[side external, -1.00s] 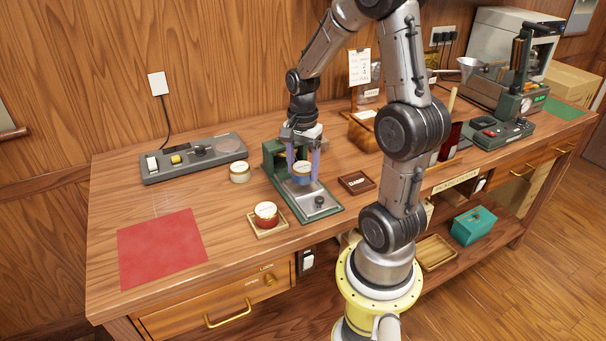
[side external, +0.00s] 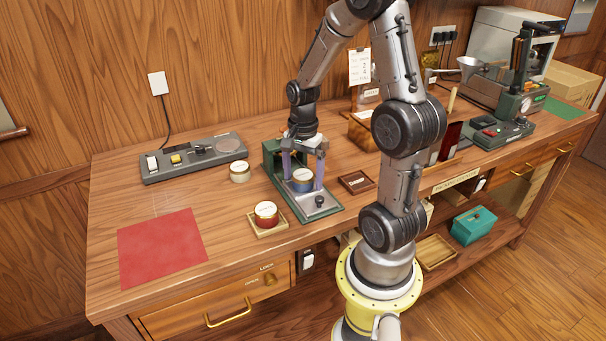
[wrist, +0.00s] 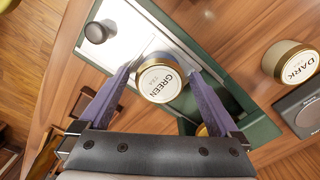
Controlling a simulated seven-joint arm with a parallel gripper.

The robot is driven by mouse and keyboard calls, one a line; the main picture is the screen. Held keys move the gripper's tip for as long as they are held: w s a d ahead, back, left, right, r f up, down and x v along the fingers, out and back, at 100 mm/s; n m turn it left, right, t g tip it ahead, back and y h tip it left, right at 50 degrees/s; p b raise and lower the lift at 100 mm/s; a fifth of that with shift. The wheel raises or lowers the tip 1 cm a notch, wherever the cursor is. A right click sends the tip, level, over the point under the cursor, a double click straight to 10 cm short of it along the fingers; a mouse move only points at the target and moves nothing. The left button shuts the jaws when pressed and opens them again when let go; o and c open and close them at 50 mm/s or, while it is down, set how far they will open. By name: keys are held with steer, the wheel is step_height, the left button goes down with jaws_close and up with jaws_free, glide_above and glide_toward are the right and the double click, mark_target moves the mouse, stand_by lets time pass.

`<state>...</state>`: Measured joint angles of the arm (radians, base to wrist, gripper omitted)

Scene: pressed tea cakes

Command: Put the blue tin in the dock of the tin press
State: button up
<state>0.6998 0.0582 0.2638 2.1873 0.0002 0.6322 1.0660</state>
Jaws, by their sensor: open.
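The blue tin (side external: 303,182), with a gold rim and a white lid reading GREEN TEA, stands upright on the bed of the green tin press (side external: 330,212). In the wrist view the tin (wrist: 160,82) sits at the end of the bright steel plate (wrist: 125,28); its lower edge and exact seating in the dock are hidden. My gripper (side external: 303,186) is open, with one purple finger on each side of the tin. The wrist view shows my gripper (wrist: 160,72) with gaps between fingers and tin.
A red tin (side external: 266,217) stands on a small wooden tray left of the press. A cream tin (side external: 239,172), labelled DARK in the wrist view (wrist: 290,62), stands behind it. A red mat (side external: 162,247) lies front left.

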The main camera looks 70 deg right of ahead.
mark_target(303, 174)
steer(key=shift+r, duration=0.15)
step_height(303, 174, up, 11)
steer(key=s+a+r+n+t, duration=0.2)
steer(key=s+a+n, duration=0.1)
steer(key=a+n, duration=0.6)
steer(key=s+a+r+n+t, duration=0.2)
steer(key=s+a+n+t, duration=0.1)
steer(key=a+n, duration=0.6)
steer(key=shift+a+r+n+t, duration=0.3)
steer(key=shift+a+n, duration=0.1)
steer(key=shift+n, duration=0.7)
